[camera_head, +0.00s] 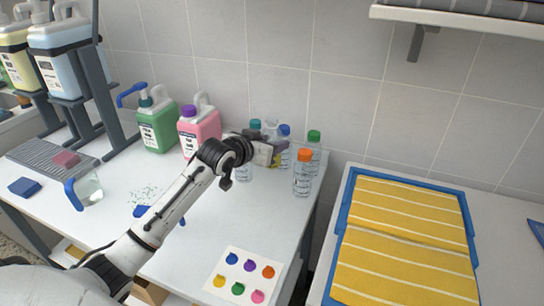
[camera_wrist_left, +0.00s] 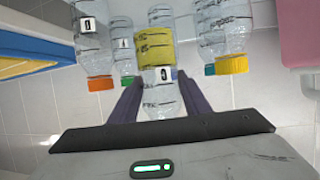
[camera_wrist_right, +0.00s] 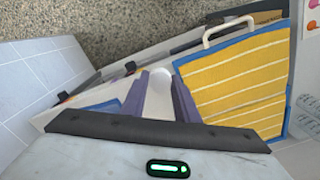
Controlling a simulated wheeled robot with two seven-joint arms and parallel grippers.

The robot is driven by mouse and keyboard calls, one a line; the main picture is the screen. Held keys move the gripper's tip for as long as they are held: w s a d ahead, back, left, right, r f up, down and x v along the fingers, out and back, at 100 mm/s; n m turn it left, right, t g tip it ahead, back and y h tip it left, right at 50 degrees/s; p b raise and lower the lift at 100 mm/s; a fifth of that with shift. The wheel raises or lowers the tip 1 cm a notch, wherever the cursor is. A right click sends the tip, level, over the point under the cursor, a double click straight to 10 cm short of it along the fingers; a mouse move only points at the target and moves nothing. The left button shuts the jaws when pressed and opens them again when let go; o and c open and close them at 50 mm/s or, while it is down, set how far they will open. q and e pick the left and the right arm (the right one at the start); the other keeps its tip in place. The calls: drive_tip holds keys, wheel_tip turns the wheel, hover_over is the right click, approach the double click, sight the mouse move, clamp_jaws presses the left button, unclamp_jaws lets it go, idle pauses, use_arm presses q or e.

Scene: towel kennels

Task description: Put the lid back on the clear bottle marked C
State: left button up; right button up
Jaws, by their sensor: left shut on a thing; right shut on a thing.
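My left gripper (camera_head: 274,152) is shut on a clear bottle with a yellow band (camera_wrist_left: 155,48) among the other bottles by the back wall. Its two fingers stand on either side of it in the left wrist view (camera_wrist_left: 158,98). The bottle's small label has a dark mark that I cannot read for certain. No coloured cap shows on its clear neck end. My right gripper (camera_wrist_right: 158,100) is shut on a smooth white thing (camera_wrist_right: 158,95), seen between its fingers; I cannot tell if it is a lid. The right gripper is out of the head view.
Close around the held bottle stand clear bottles with orange (camera_head: 304,155), green (camera_head: 314,136), blue (camera_head: 285,130) and teal (camera_head: 255,124) caps. Pink (camera_head: 200,130) and green (camera_head: 158,128) jugs stand to the left. A blue-edged tray (camera_head: 344,215) with yellow striped towels lies right.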

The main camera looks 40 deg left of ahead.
use_arm(q)
drive_tip(key=shift+r, duration=0.95)
drive_tip(key=shift+o, duration=0.9)
drive_tip(key=c, duration=0.6)
drive_tip(key=shift+c, duration=0.2)
drive_tip(key=shift+f, duration=0.1)
